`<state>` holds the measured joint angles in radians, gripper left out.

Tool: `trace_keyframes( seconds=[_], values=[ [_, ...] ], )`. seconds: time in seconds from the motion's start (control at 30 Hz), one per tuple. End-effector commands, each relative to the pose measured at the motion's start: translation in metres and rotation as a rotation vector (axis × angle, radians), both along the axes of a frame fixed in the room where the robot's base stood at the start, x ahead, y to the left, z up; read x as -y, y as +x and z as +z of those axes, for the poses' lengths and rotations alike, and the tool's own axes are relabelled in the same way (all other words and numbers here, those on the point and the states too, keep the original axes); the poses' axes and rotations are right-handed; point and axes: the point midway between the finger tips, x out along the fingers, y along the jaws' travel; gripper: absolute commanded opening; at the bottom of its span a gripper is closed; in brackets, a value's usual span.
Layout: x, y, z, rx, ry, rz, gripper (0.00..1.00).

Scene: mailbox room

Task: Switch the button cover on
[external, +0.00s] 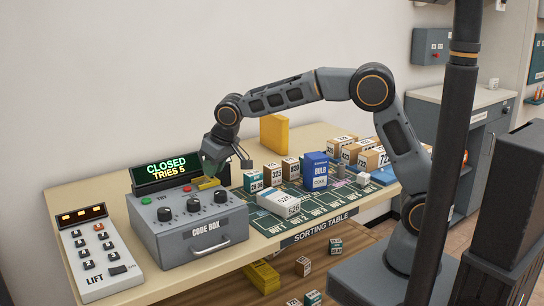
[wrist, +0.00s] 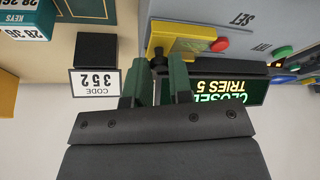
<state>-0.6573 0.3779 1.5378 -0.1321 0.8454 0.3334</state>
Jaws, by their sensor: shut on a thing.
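The code box (external: 205,233) stands on the table, with a small yellow button cover (external: 208,184) on its top, just in front of the display. My gripper (external: 209,177) reaches down at the cover from behind. In the wrist view, the green fingers of my gripper (wrist: 160,68) are close together at the cover's near edge, shut on a small dark part there. The fingers hide some of this contact, and I cannot tell the cover's exact angle.
The lit display (external: 165,171) reads CLOSED, TRIES 5. A code card (wrist: 95,83) reads 352. Dark knobs (external: 193,205) and a green button (external: 146,200) are on the box. Boxes, including a blue one (external: 315,170), stand right of it; the lift panel (external: 98,258) is left.

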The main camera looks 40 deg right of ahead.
Motion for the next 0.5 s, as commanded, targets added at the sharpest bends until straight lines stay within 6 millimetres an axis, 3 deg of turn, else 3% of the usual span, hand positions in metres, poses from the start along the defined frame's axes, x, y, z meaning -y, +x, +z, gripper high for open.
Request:
trace_keyframes(
  seconds=[0.3, 0.5],
  values=[
    [0.0014, -0.0003, -0.0008, -0.004, -0.006, -0.002, 0.46],
    [-0.0001, -0.0009, -0.0004, -0.003, -0.005, 0.001, 0.46]
  ],
)
